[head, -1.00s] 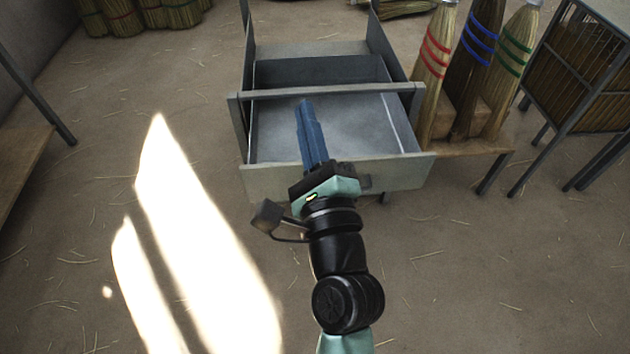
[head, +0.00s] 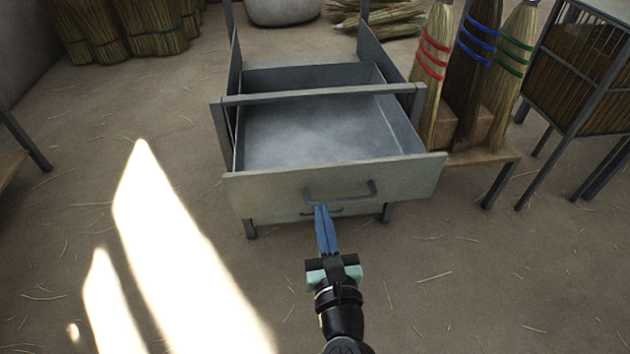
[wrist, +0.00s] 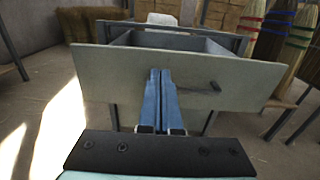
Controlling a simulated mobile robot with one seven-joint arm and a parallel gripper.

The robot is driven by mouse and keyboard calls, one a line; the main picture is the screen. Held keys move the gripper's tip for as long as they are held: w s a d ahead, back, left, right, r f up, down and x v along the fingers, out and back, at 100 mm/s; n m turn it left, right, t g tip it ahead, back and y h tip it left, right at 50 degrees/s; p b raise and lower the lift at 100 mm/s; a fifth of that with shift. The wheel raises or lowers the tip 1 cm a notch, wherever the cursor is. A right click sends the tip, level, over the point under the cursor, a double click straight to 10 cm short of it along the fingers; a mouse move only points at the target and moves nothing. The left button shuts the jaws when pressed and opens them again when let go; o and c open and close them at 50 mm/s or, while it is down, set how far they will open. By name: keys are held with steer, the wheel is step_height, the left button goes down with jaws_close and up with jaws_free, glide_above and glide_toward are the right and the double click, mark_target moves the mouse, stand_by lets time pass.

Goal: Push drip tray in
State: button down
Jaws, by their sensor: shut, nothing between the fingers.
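The drip tray (head: 320,135) is a grey metal drawer pulled out toward me from a low metal frame (head: 233,115). Its pale front panel (head: 270,190) carries a bar handle (head: 340,191). The panel also fills the middle of the wrist view (wrist: 120,75). My gripper (head: 321,208) has blue fingers, shut and empty. The fingertips are in front of the panel, just below and left of the handle's middle in the head view.
Several brooms with red, blue and green bands (head: 480,75) stand on a low wooden bench (head: 490,165) at the right. A metal rack (head: 585,75) is farther right. The floor before the tray is clear.

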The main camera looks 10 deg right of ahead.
mark_target(313, 170)
steer(key=w+b, duration=0.2)
steer(key=w, duration=0.7)
steer(key=shift+a, duration=0.15)
